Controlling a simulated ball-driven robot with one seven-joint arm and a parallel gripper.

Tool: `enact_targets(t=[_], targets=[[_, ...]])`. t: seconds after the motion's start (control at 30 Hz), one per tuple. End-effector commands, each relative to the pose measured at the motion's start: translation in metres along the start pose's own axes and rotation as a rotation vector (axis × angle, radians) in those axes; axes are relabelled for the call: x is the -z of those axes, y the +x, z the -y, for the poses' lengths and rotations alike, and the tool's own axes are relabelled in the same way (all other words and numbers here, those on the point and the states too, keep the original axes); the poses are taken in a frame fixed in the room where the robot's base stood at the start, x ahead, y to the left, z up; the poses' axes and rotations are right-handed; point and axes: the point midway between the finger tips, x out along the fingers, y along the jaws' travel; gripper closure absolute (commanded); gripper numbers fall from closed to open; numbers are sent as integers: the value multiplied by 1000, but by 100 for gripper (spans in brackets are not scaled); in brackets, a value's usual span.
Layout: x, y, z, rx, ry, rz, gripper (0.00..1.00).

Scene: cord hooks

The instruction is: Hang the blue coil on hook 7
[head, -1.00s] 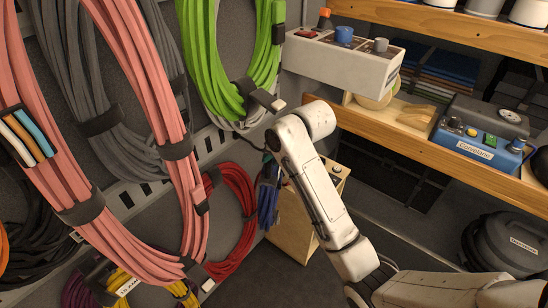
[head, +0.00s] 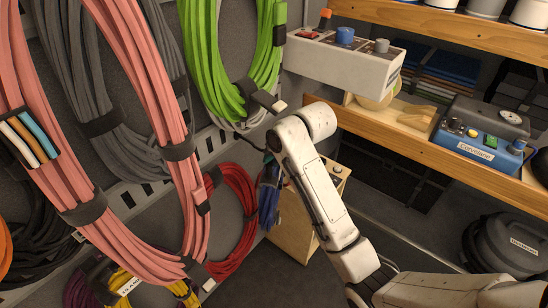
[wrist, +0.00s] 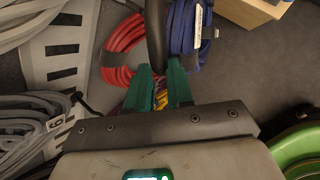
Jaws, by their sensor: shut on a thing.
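The blue coil (head: 268,197) hangs below the end of my arm in the head view, to the right of a red coil. It also shows at the top of the wrist view (wrist: 183,32), with a pale tag on it. My gripper (wrist: 167,88) has its green fingers closed around a black strap, which runs up beside the blue coil. In the head view the fingers are mostly hidden behind my arm. I cannot make out a hook marked 7 in either view.
A red coil (head: 236,225) hangs close to the left, and a green coil (head: 235,65) above. Large pink coils (head: 160,110) fill the near left. A grey box with knobs (head: 345,58) and wooden shelving (head: 400,145) stand to the right. A wooden box (head: 300,225) is below.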

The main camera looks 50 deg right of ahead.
Motion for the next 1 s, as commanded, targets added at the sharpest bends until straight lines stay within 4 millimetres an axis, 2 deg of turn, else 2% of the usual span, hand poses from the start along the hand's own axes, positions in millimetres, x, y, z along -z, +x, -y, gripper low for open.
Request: enact_targets(t=[1.0], targets=[[-14, 16, -22, -1, 0, 3, 100]])
